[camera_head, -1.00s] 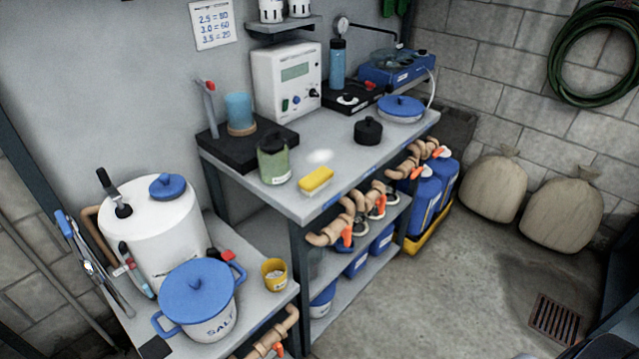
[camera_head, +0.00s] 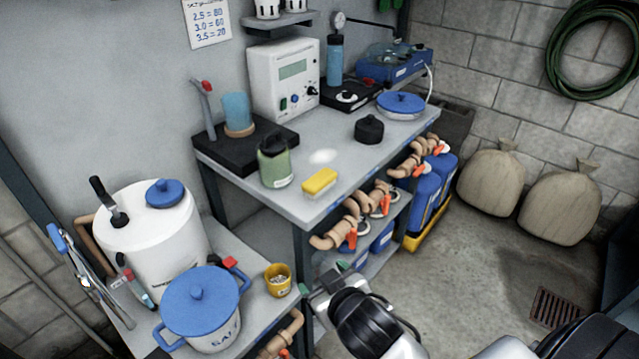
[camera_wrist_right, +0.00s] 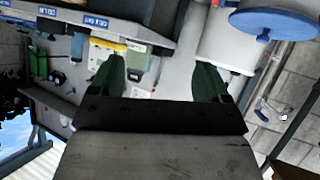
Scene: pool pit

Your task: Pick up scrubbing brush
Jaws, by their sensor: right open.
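The scrubbing brush (camera_head: 320,181), a yellow block with pale bristles under it, lies near the front edge of the grey bench (camera_head: 347,165), with the bristles down. A yellow shape that looks like it shows small in the right wrist view (camera_wrist_right: 108,45). My right gripper (camera_head: 316,278) is in front of the bench, lower than the brush and apart from it. In the wrist view its two green fingers (camera_wrist_right: 158,80) stand wide apart with nothing between them. My left gripper is in neither view.
A green bottle (camera_head: 275,162) stands left of the brush and a black round container (camera_head: 369,129) behind it to the right. Orange-handled pipe valves (camera_head: 352,232) jut out below the bench edge. A yellow cup (camera_head: 278,279) and a blue-lidded pot (camera_head: 201,309) stand on the lower left table.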

